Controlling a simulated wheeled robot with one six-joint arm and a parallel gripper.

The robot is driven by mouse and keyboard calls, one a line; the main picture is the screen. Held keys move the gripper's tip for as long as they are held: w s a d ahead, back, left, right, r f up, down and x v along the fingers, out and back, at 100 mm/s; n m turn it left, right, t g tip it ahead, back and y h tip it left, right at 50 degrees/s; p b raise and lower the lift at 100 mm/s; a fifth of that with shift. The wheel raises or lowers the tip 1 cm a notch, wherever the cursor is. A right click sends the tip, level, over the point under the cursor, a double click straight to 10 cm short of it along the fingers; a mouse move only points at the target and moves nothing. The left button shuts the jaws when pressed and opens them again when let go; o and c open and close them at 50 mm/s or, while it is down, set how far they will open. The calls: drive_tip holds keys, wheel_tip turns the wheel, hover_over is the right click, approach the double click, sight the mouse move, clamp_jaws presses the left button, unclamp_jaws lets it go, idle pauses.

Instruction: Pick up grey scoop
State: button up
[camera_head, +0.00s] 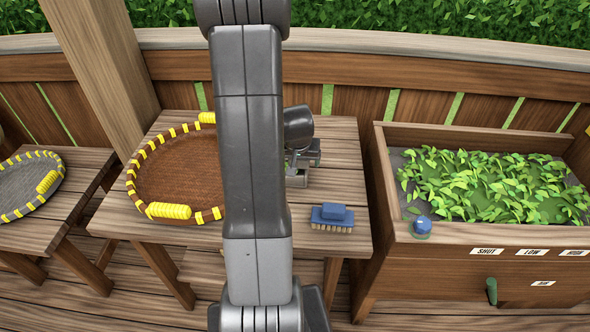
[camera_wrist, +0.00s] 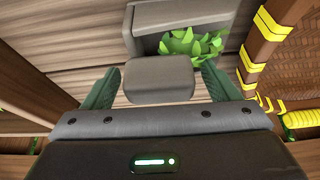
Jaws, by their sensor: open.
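The grey scoop (camera_wrist: 180,18) is in the upper middle of the wrist view, with green leaves in its hollow. Its blocky grey handle (camera_wrist: 158,80) points toward me. My gripper (camera_wrist: 161,71) is open, with one green finger on each side of the handle and gaps showing on both sides. I cannot tell how deep the handle sits between the fingers. In the head view my arm crosses the middle and hides most of the scoop and gripper area, with only some grey parts showing at its right.
A round brown woven tray (camera_head: 139,178) with yellow wrapping lies on the wooden table (camera_head: 270,238), left of my arm. A blue brush (camera_head: 331,215) lies at the table's right front. A wooden box (camera_head: 400,255) with leaves stands right. Another tray (camera_head: 24,187) lies far left.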

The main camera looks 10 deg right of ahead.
drive_tip(key=c, duration=1.1)
drive_tip(key=shift+r, duration=0.1)
